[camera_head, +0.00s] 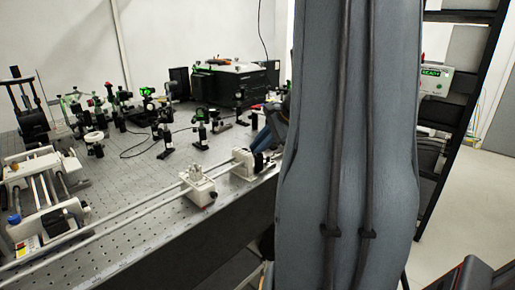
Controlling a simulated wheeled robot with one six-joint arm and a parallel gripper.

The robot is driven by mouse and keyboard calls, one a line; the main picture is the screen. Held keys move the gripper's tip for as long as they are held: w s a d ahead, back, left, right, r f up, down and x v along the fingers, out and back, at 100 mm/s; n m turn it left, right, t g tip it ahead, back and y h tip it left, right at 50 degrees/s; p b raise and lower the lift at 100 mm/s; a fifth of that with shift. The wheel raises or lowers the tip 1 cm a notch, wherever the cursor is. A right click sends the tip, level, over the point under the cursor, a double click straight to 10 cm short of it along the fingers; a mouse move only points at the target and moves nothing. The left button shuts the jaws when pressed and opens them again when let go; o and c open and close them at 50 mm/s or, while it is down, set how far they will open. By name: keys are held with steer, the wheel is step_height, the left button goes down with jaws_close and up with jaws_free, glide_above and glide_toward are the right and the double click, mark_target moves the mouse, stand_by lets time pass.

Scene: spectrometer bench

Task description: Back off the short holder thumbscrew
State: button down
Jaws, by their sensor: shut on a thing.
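Two cream holders sit on the pair of rails along the bench's front edge. The left holder (198,187) carries a small clear-looking part on top and has a black thumbscrew (213,195) on its front right side. The right holder (244,164) is a plain block farther along the rails. My gripper (265,161) shows only in part, at the right side of the right holder, with my arm hiding the rest. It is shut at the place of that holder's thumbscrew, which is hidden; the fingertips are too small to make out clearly.
The perforated bench (130,178) carries several optics posts and a black instrument (228,82) at the back. A cream rail device (45,200) stands at the left. My arm blocks the right centre. A black shelf rack (455,110) stands at right beside open floor.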

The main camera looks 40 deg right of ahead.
steer(key=c, duration=1.7)
jaws_free()
steer(key=shift+c, duration=0.2)
steer(key=g+p, duration=0.1)
steer(key=p, duration=0.2)
steer(key=shift+r, duration=0.15)
